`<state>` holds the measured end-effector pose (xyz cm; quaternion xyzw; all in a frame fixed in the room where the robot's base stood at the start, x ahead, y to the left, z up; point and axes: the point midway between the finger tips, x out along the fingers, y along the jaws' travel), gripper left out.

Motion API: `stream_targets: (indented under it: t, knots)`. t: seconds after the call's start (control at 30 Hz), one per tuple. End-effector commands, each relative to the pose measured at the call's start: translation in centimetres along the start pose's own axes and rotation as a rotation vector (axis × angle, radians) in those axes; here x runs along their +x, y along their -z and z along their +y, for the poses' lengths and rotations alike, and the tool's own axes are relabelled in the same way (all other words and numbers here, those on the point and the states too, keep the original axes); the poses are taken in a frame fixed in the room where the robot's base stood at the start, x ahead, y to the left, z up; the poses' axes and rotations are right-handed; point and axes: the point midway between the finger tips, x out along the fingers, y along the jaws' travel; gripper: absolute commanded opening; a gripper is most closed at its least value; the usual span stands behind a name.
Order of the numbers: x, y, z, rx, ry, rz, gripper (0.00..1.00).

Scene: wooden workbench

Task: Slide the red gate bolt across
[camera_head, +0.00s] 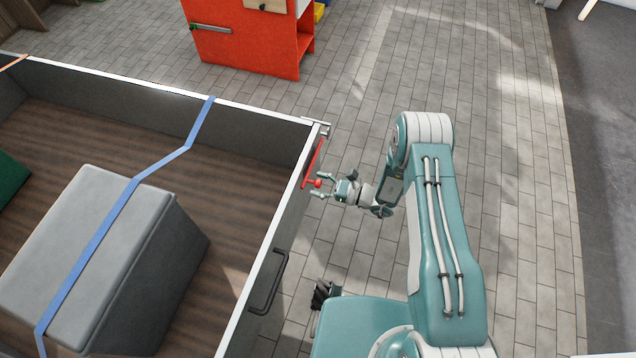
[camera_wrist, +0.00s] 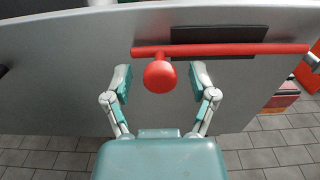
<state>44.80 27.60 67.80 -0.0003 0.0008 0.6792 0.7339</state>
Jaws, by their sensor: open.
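The red gate bolt (camera_head: 313,163) is a thin rod on the outer face of the grey gate panel (camera_head: 284,232), near the panel's far corner. In the wrist view the bolt (camera_wrist: 220,49) lies across the panel (camera_wrist: 60,75) in front of a dark plate (camera_wrist: 219,35). Its round red knob (camera_wrist: 160,77) sticks out toward me. My gripper (camera_head: 318,182) is open, with its fingertips on either side of the knob. In the wrist view my gripper (camera_wrist: 162,76) shows a gap between each fingertip and the knob. Contact is not visible.
A metal catch (camera_head: 318,127) sits at the corner beyond the bolt. A dark handle (camera_head: 270,283) is on the same panel, nearer. Inside the walls, a grey block (camera_head: 85,245) lies under a blue strap (camera_head: 137,178). An orange cabinet (camera_head: 250,42) stands beyond. The paved floor at right is clear.

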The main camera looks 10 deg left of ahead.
Motion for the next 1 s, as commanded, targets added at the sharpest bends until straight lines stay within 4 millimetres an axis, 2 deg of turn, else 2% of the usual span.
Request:
stream_targets:
  t: [0.17, 0.4, 0.6, 0.73, 1.0]
  knots:
    - [-2.3, 0.0, -0.2, 0.002, 0.006, 0.001, 0.74]
    - [-7.4, 0.1, -0.2, 0.001, 0.006, 0.001, 0.74]
    - [-10.6, 0.2, -0.1, 0.001, 0.003, 0.002, 0.74]
    - [-11.5, 0.2, -0.1, 0.001, 0.001, 0.002, 0.74]
    - [-11.7, 0.2, 0.0, 0.001, -0.001, 0.002, 0.74]
